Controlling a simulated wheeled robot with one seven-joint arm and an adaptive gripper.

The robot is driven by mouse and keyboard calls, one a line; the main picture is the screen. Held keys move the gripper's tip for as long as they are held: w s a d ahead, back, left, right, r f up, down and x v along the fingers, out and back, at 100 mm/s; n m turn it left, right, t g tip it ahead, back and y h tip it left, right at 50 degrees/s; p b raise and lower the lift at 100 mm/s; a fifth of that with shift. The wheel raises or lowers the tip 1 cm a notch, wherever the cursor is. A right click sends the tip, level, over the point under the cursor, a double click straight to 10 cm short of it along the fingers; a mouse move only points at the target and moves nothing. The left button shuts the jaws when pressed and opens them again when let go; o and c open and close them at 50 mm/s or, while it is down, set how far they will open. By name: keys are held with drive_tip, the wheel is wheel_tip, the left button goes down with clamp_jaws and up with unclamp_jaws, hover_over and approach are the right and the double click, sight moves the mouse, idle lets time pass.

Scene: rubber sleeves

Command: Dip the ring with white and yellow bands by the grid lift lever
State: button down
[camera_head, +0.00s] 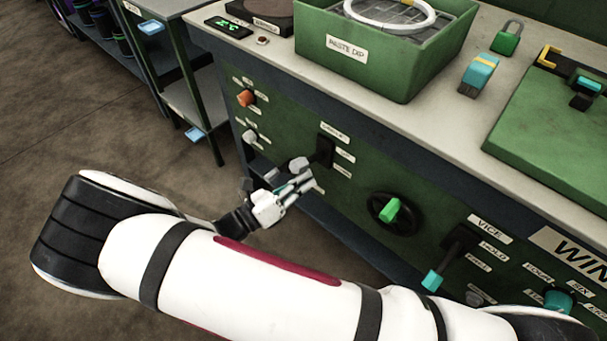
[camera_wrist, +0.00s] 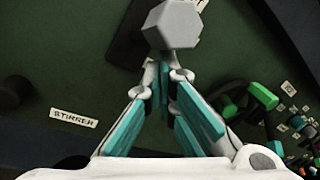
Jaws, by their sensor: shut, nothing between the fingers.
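A white ring (camera_head: 390,10) with faint yellowish marking lies on the dark grid (camera_head: 440,25) in the green bin labelled PASTE DIP (camera_head: 350,60). Below the bin, on the green front panel, a lever (camera_head: 325,150) with a dark mount carries a grey knob (camera_head: 299,164). Its small labels are unreadable. My gripper (camera_head: 306,183) is at the lever, just below the knob. In the wrist view the grey knob (camera_wrist: 173,24) is just beyond my closed fingertips (camera_wrist: 166,66). My fingers are shut and empty. I cannot tell whether they touch the knob.
An orange knob (camera_head: 246,98) and a white knob (camera_head: 250,136) sit left of the lever. A black wheel with a green grip (camera_head: 392,211) and a VICE lever (camera_head: 456,245) are to the right.

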drive_tip(key=shift+r+g+y+p, duration=0.4)
drive_tip(key=shift+r+y+p, duration=0.15)
drive_tip(key=shift+p, duration=0.35)
drive_tip(key=shift+d, duration=0.1)
drive_tip(key=s+a+f, duration=0.3)
drive_tip(key=s+a, duration=0.2)
drive_tip(key=s, duration=0.2)
drive_tip(key=shift+f, duration=0.3)
drive_tip(key=shift+s+a, duration=0.1)
idle(0.3)
